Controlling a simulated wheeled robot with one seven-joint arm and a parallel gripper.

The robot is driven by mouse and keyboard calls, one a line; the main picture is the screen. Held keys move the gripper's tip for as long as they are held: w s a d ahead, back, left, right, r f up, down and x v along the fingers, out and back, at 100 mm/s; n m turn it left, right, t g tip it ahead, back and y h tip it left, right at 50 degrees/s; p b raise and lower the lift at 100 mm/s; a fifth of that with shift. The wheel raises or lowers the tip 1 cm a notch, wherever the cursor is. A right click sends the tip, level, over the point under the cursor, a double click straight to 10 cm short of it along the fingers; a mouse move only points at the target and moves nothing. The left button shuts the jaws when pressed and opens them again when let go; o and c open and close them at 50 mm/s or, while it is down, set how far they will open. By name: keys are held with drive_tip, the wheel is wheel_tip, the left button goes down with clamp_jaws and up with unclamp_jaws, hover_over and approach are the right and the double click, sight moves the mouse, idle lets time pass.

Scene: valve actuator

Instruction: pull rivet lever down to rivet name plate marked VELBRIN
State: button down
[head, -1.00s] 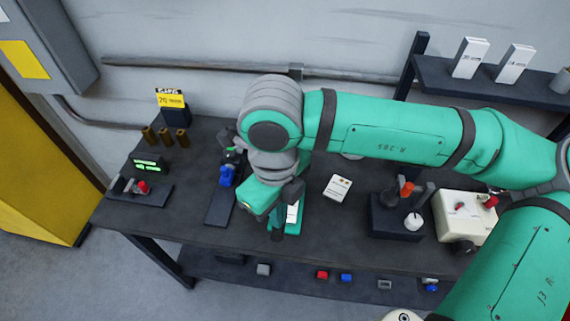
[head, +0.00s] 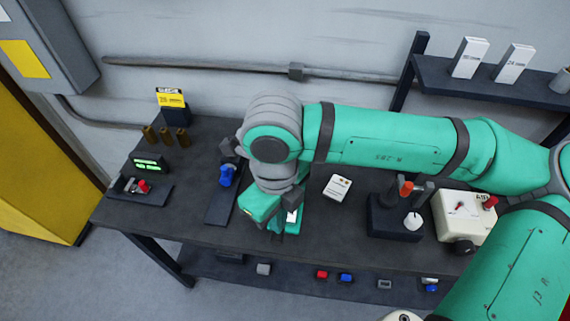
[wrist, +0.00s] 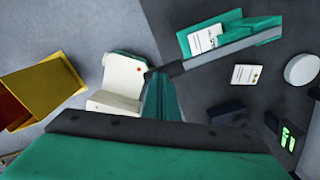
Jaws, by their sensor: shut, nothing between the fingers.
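The teal rivet press (wrist: 200,38) stands on the dark bench in the upper right of the wrist view. A white plate (wrist: 205,40) lies on it, its lettering too small to read. The press's grey lever (wrist: 230,50) slants down left to a dark grip (wrist: 166,71). My gripper (wrist: 160,78) is shut and empty, its fingertips close by the grip; I cannot tell if they touch. In the head view my wrist hides most of the press (head: 287,225), with only a teal part and a bit of the white plate (head: 292,216) showing.
A white card (head: 337,187) lies right of the press. A blue-topped fixture (head: 227,176) stands to the left. A dark stand (head: 395,222) and a cream control box (head: 463,217) are at the right. Small parts lie on the lower shelf. The bench's front middle is clear.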

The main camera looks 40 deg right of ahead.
drive_tip(key=shift+f, duration=0.2)
drive_tip(key=shift+w+d+r, duration=0.3)
drive_tip(key=shift+d+r, duration=0.05)
drive_tip(key=shift+r, duration=0.65)
drive_tip(key=shift+w+d+r, duration=0.3)
drive_tip(key=shift+w+r, duration=0.05)
drive_tip(key=shift+r, duration=0.7)
drive_tip(key=shift+w+d+r, duration=0.3)
drive_tip(key=shift+d+r, duration=0.05)
drive_tip(key=shift+r, duration=0.65)
wheel_tip(320, 180, up, 8)
drive_tip(key=w+d, duration=0.2)
drive_tip(key=shift+d+f, duration=0.2)
drive_tip(key=shift+f, duration=0.05)
drive_tip(key=shift+r, duration=0.1)
drive_tip(key=shift+s+r, duration=0.1)
drive_tip(key=shift+r, duration=2.3)
